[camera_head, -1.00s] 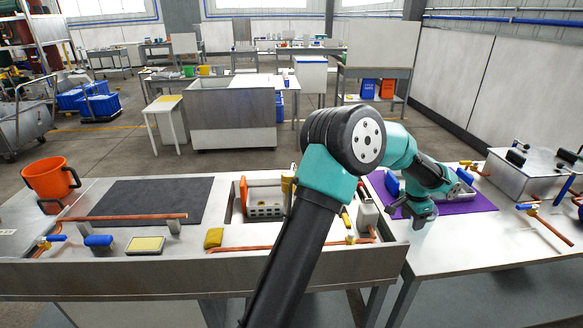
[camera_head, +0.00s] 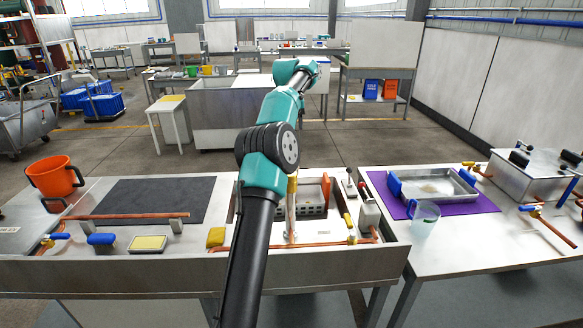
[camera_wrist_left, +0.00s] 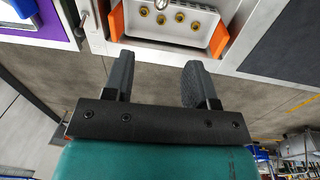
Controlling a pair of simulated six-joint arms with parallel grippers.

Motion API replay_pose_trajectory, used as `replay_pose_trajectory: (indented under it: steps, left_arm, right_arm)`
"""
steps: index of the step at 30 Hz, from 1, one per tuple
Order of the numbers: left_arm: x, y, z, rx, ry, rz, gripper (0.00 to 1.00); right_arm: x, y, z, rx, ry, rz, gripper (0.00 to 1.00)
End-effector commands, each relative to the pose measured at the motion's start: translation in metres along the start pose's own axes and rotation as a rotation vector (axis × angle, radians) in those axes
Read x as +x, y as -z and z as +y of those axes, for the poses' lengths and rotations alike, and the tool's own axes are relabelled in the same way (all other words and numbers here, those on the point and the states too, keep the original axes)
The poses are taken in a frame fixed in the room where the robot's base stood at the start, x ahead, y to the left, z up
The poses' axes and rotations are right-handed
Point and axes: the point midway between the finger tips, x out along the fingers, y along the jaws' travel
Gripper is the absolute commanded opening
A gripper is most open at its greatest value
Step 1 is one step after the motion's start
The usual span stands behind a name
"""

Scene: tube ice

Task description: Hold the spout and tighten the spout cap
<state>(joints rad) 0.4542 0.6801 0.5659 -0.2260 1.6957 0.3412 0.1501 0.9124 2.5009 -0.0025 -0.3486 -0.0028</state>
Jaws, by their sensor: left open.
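My left arm reaches up through the middle of the head view, past the far edge of the workbench; its gripper cannot be made out there. In the left wrist view my left gripper (camera_wrist_left: 156,85) is open and empty, with bare floor between its fingers. Near the top of that view is a white box (camera_wrist_left: 166,38) with orange handles and several brass fittings, apart from the fingers. In the head view the box (camera_head: 312,208) is partly behind my arm. An upright pipe (camera_head: 291,212) with a yellow upper part stands beside my arm; I cannot tell whether it is the spout. No spout cap is identifiable.
A clear cup (camera_head: 425,218) stands by a metal tray (camera_head: 434,186) on a purple mat (camera_head: 477,200) at right. A black mat (camera_head: 150,198), an orange bucket (camera_head: 54,176) and a copper pipe (camera_head: 125,216) are at left.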

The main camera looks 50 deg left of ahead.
Motion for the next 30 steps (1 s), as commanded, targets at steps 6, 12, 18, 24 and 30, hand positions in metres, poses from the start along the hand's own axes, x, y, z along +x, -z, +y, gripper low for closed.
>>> replay_pose_trajectory:
  steps: [6,12,18,24,30]
  left_arm:
    - [-0.001,0.000,-0.002,-0.008,0.000,-0.002,0.52]
    - [0.000,0.000,-0.002,-0.007,0.000,-0.001,0.52]
    - [0.009,0.000,-0.002,-0.006,0.001,-0.002,0.52]
    - [0.027,0.000,-0.002,-0.006,0.001,-0.003,0.52]
    - [0.057,-0.001,-0.002,-0.006,0.001,-0.004,0.52]
  right_arm:
    - [0.000,0.000,0.000,0.000,0.000,0.000,0.56]
    - [0.000,0.000,0.000,0.000,0.000,0.000,0.56]
    - [0.000,0.000,0.000,0.000,0.000,0.000,0.56]
    - [0.000,0.000,0.000,0.000,0.000,0.000,0.56]
    - [0.000,0.000,0.000,0.000,0.000,0.000,0.56]
